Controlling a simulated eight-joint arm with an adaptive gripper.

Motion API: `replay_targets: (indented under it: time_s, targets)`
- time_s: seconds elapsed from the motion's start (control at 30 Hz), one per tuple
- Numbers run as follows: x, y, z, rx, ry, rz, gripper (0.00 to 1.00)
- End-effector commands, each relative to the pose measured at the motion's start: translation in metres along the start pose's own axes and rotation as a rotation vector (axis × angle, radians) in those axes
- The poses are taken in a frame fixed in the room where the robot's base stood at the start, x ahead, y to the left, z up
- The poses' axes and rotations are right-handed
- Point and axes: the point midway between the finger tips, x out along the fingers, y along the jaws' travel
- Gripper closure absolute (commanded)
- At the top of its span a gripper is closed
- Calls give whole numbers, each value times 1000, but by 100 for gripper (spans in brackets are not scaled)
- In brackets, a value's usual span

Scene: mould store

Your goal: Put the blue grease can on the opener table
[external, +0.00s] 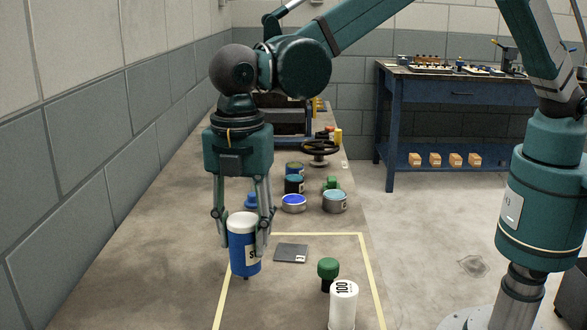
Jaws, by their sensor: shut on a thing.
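A blue can with a white lid and a partly hidden white label (240,257) hangs upright between the fingers of my gripper (244,245). My gripper points down and is shut on this can from both sides. The can is at the left line of the yellow-taped area. One view cannot tell how far its base is above the surface. No label names the opener table; a blue workbench (391,125) with tools on top stands at the back right.
Behind are a blue-topped tin (293,203), a light-blue tin (335,201) and a black handwheel (320,148). A block wall runs along the left.

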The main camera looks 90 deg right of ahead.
Motion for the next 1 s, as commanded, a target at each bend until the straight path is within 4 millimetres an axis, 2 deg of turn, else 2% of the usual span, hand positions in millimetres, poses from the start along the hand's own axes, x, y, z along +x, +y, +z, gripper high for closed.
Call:
replay_targets:
  time_s: [0.27, 0.53, 0.8, 1.0]
  targets:
    - [-2, 22, 72, 74, 0, 0, 82]
    - [-4, 39, 166, 169, 0, 0, 82]
    - [-5, 45, 260, 265, 0, 0, 82]
    - [-6, 42, 328, 336, 0, 0, 82]
